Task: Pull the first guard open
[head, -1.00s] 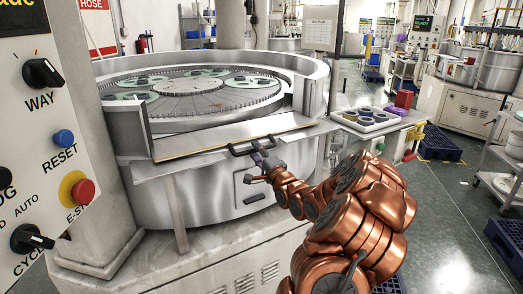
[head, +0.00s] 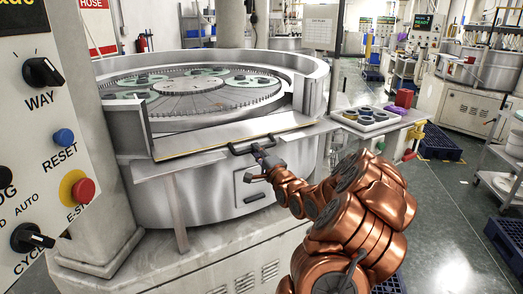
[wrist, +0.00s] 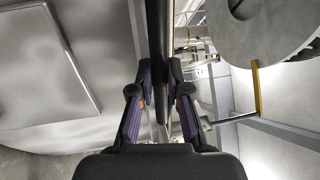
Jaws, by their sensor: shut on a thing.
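The guard (head: 230,136) is a flat silver panel with a yellow lower edge on the front of the round lapping machine (head: 236,187). It lies low and tilted outward, leaving a gap in the machine's rim. A dark bar handle (head: 240,151) sits along its front edge. My gripper (head: 258,151) is at the right part of this handle. In the wrist view the fingers of my gripper (wrist: 160,92) are closed on the dark handle bar (wrist: 157,40), which runs upright between them.
A control panel (head: 50,120) with knobs and a red stop button stands close at the left. A side table (head: 375,125) holds a tray of round parts at the right. The plate with green carriers (head: 190,86) shows behind the guard.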

